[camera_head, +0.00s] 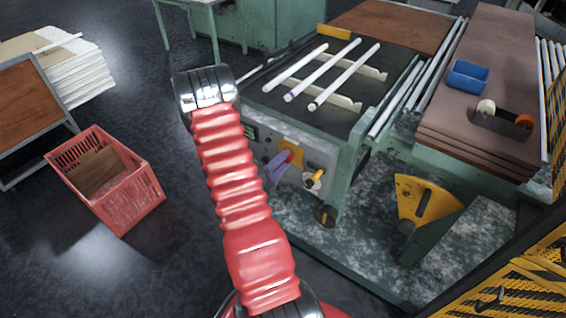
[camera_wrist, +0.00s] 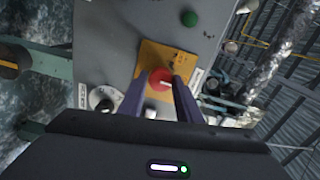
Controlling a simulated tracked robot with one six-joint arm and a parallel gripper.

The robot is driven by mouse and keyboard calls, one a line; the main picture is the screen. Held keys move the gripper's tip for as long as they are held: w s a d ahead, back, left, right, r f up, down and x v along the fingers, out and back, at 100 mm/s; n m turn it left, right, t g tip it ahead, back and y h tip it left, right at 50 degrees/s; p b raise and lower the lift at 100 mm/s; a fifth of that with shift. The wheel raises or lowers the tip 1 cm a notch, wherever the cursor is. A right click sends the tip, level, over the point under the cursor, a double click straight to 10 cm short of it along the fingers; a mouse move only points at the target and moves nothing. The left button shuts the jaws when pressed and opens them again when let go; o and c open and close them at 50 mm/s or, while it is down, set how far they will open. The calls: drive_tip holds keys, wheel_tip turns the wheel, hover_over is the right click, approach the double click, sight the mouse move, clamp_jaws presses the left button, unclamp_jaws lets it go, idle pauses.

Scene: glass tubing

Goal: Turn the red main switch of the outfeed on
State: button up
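The red main switch (camera_wrist: 160,79) is a round red knob with a pale mark, on a yellow plate (camera_wrist: 149,60) in the wrist view. In the head view the yellow plate (camera_head: 296,147) is on the grey front panel of the outfeed, and the red switch (camera_head: 287,156) shows partly, beside my fingers. My gripper (camera_wrist: 160,92) has two purple fingers, one on either side of the knob, spread apart. I cannot tell whether they touch it. My gripper (camera_head: 277,166) reaches the panel from the left in the head view.
Glass tubes (camera_head: 345,76) lie on top of the machine. A red crate (camera_head: 107,180) stands on the floor at left.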

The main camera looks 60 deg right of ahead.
drive_tip(key=o, duration=0.4)
drive_tip(key=shift+s, duration=0.1)
drive_tip(key=shift+a, duration=0.15)
drive_tip(key=a, duration=0.4)
drive_tip(key=w+a, duration=0.1)
drive_tip(key=a, duration=0.4)
drive_tip(key=w+a, duration=0.1)
drive_tip(key=a, duration=0.3)
drive_tip(key=shift+w+a+r, duration=0.1)
drive_tip(key=shift+w+a, duration=0.05)
drive_tip(key=shift+a, duration=0.05)
idle(0.5)
